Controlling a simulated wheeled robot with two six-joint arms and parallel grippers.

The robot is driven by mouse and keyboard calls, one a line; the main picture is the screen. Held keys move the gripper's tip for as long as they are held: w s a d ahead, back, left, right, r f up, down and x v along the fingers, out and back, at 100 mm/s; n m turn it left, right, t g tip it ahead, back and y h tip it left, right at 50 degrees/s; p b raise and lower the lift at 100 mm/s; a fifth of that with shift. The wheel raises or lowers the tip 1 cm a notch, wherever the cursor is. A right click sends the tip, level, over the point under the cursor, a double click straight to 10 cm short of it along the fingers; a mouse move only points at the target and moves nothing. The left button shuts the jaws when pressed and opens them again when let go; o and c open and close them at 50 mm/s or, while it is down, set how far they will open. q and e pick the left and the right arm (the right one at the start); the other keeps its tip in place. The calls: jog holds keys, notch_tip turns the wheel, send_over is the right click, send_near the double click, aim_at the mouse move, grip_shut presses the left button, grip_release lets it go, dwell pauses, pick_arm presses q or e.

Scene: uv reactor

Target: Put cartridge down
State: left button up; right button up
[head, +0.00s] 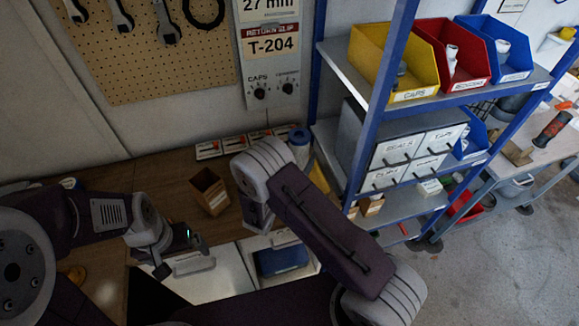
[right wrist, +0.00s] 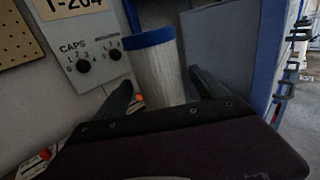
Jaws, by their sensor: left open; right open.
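The cartridge (right wrist: 158,75) is a whitish ribbed cylinder with a blue cap, upright in the right wrist view. In the head view its blue top (head: 299,136) shows at the back of the wooden bench, beside my right arm. My right gripper (right wrist: 163,88) is open, with one finger on each side of the cartridge. I cannot tell whether the fingers touch it, and its lower end is hidden behind the gripper body. In the head view my right arm hides most of that gripper. My left gripper (head: 178,262) is open and empty over the bench's front edge.
An open brown box (head: 209,191) stands on the bench (head: 130,178). Several small labelled boxes line the wall. A panel (head: 270,60) with knobs hangs above the cartridge. A blue-framed shelf with yellow (head: 392,67), red and blue bins stands close on the right.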

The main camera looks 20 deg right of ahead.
jog(key=b+v, duration=0.2)
jog(key=v, duration=0.7)
jog(key=s+d+f+m+g, duration=0.3)
jog(key=s+d+m+g, duration=1)
jog(key=s+g, duration=0.15)
jog(key=s+a+f+m+g+y, duration=0.2)
jog(key=s+a+m+y, duration=0.3)
jog(key=m+y, duration=0.45)
jog(key=w+m+t, duration=0.1)
jog(key=m, duration=0.1)
jog(key=w+a+r+m+t+y, duration=0.1)
jog(key=m, duration=0.1)
jog(key=w+a+m+t+y, duration=0.1)
jog(key=m, duration=0.1)
jog(key=shift+w+a+r+t, duration=0.1)
jog(key=shift+r+t, duration=0.25)
jog(key=shift+r, duration=0.05)
